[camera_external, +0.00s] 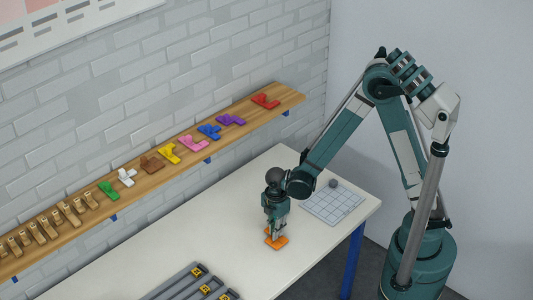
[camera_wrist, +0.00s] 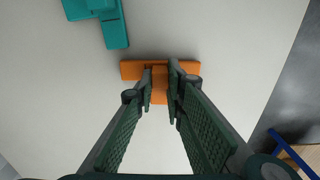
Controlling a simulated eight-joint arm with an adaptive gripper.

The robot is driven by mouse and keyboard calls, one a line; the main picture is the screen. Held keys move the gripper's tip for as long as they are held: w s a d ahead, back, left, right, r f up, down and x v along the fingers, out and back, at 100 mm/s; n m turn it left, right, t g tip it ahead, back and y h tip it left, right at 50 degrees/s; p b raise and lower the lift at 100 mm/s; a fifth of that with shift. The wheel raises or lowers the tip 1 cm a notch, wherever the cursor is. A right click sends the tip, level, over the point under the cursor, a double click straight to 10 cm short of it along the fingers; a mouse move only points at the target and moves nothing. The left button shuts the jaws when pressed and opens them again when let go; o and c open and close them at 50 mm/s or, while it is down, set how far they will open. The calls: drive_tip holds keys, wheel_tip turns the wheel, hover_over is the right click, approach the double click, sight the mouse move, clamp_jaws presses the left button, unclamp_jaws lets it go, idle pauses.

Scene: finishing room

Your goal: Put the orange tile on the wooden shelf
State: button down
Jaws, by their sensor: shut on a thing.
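The orange tile (camera_external: 281,241) lies at my gripper's tip on or just above the white table, near its front edge. In the wrist view the orange tile (camera_wrist: 132,70) looks T-shaped, with its stem between my fingers. My gripper (camera_external: 273,232) points down and is shut on that stem; its fingertips also show in the wrist view (camera_wrist: 160,85). I cannot tell whether the tile touches the table. The wooden shelf (camera_external: 140,185) runs along the brick wall, above and behind the table.
The shelf carries several coloured tiles, including a red one (camera_external: 265,102) and a green one (camera_external: 108,190), and several wooden pieces at its left. A teal piece (camera_wrist: 115,30) shows in the wrist view. A gridded board (camera_external: 333,203) and grey rails (camera_external: 190,283) lie on the table.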

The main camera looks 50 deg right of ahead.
drive_tip(key=shift+r+p, duration=0.65)
drive_tip(key=shift+r, duration=4.2)
wheel_tip(320, 180, up, 41)
drive_tip(key=w+d+r+m+p, duration=0.1)
drive_tip(key=w+d+m+p, duration=0.25)
drive_tip(key=w+m, duration=0.8)
drive_tip(key=w+d+r+m+p, duration=0.25)
drive_tip(key=w+d+m, duration=0.25)
drive_tip(key=w+m, duration=0.65)
drive_tip(key=w+d+f+m+p, duration=0.35)
drive_tip(key=w+d+m, duration=0.9)
drive_tip(key=w, duration=0.45)
drive_tip(key=shift+m, duration=0.35)
drive_tip(key=shift+s+f, duration=0.15)
drive_tip(key=shift+f, duration=2.25)
